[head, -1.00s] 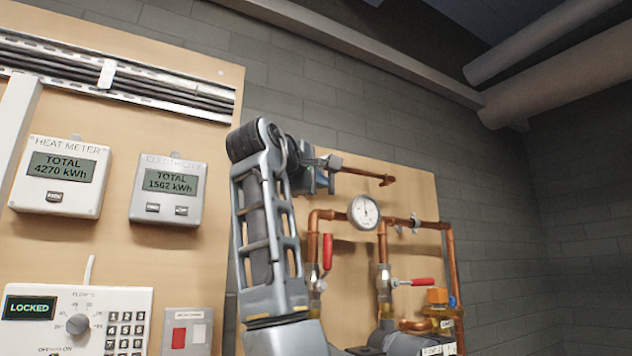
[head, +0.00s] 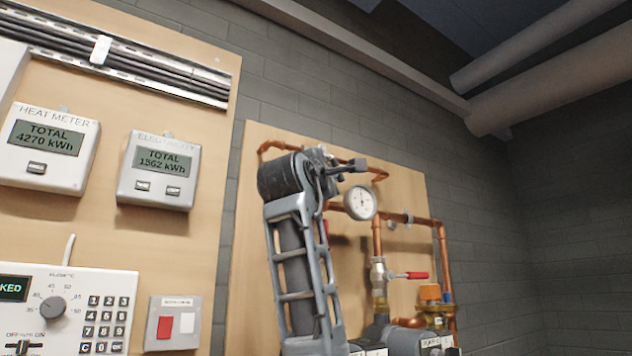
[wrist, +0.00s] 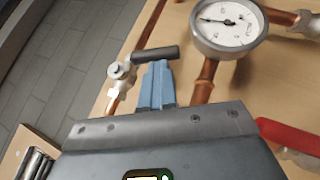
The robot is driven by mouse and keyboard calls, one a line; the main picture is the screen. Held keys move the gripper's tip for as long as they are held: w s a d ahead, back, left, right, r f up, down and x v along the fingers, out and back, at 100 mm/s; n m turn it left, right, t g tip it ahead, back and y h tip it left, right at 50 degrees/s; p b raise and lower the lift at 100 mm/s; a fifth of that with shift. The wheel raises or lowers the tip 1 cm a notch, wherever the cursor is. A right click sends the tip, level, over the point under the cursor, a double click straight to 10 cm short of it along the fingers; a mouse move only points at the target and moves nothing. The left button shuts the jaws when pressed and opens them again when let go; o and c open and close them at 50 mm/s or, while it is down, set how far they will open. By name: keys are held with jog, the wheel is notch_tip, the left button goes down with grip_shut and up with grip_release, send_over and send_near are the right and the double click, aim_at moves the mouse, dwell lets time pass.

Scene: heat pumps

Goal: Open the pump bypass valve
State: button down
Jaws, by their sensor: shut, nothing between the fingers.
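In the wrist view, a valve (wrist: 121,72) with a dark grey lever handle (wrist: 157,53) sits on a copper pipe. It is the only valve there with a dark handle; I cannot read a label on it. My gripper (wrist: 158,70) shows as blue fingers closed together, with nothing between them. Its tips are right by the underside of the dark handle; I cannot tell whether they touch it. In the head view, my arm covers this part of the pipework, so I cannot make out the valve clearly.
A round pressure gauge (head: 361,202) is close by and also shows in the wrist view (wrist: 229,27). A red-handled valve (head: 409,275) stands below it. Another red handle (wrist: 290,137) is at the right of the wrist view. Meters (head: 158,170) and a control panel (head: 70,310) are left.

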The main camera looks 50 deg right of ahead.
jog(key=shift+s+d+r+n+t+p, duration=0.4)
jog(key=shift+d+n+t, duration=0.7)
jog(key=shift+n+t, duration=0.5)
jog(key=shift+s+d+r+n+t+p, duration=0.25)
jog(key=shift+d+r+n+t, duration=0.3)
jog(key=shift+d+n+t, duration=0.75)
jog(key=shift+s+d+r+n+t+p, duration=0.35)
jog(key=shift+d+n+t, duration=0.5)
jog(key=shift+n+t, duration=0.95)
jog(key=shift+w+d+r, duration=0.1)
jog(key=shift+r, duration=0.05)
jog(key=b+v, duration=0.2)
jog(key=v, duration=0.6)
